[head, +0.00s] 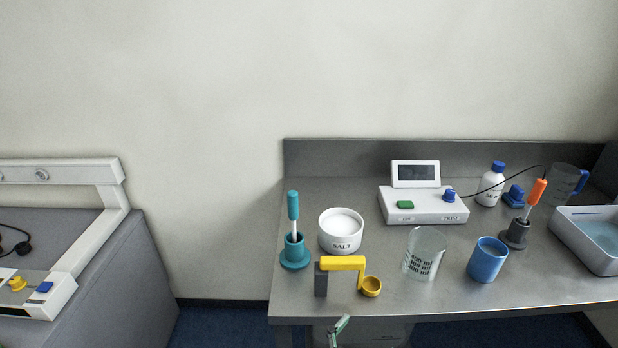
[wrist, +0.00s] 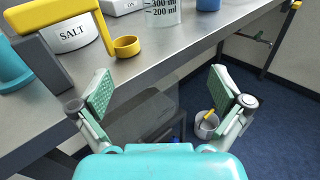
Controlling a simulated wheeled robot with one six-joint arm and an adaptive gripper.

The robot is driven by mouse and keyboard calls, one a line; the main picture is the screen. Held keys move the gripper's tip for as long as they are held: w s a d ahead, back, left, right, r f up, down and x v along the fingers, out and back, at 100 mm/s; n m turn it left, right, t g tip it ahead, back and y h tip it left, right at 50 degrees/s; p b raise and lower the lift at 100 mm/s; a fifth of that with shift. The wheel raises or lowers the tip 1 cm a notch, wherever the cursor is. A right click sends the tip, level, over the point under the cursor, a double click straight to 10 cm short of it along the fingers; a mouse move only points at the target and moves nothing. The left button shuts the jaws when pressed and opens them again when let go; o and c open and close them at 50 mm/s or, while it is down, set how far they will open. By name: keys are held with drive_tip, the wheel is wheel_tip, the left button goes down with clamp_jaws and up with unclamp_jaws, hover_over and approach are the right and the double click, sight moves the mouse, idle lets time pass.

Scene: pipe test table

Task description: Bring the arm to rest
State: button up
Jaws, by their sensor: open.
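My gripper (wrist: 165,92) is open and empty in the wrist view, its two green-padded fingers wide apart. It is off the front edge of the steel table (wrist: 150,76), with floor and a grey box behind it. In the head view only a fingertip of my gripper (head: 340,326) shows at the bottom edge, in front of the table. The rest of the arm is out of that view.
A yellow scoop (head: 343,263) on a dark stand is nearest the edge, with a salt bowl (head: 340,236) behind. A teal holder (head: 295,255), glass beaker (head: 425,254), blue cup (head: 487,262) and white device (head: 424,207) stand around. A pale basin (head: 590,249) is far right.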

drive_tip(key=s+d+f+m+y, duration=0.3)
drive_tip(key=s+f+m+y, duration=0.15)
drive_tip(key=s+f, duration=0.35)
drive_tip(key=s+d+f+m+y, duration=0.3)
drive_tip(key=s+f+y, duration=0.2)
drive_tip(key=s+f, duration=0.25)
drive_tip(key=s+r+m, duration=0.3)
drive_tip(key=s+m, duration=0.3)
drive_tip(key=s+r+m+t+y, duration=0.1)
drive_tip(key=s+r+m, duration=0.3)
drive_tip(key=s+m, duration=0.2)
drive_tip(key=s+d+r+m+y, duration=0.1)
drive_tip(key=s+r+m, duration=0.2)
drive_tip(key=s+m, duration=0.4)
drive_tip(key=shift+r+m, duration=0.3)
drive_tip(key=shift+m, duration=0.05)
drive_tip(key=shift+d, duration=0.1)
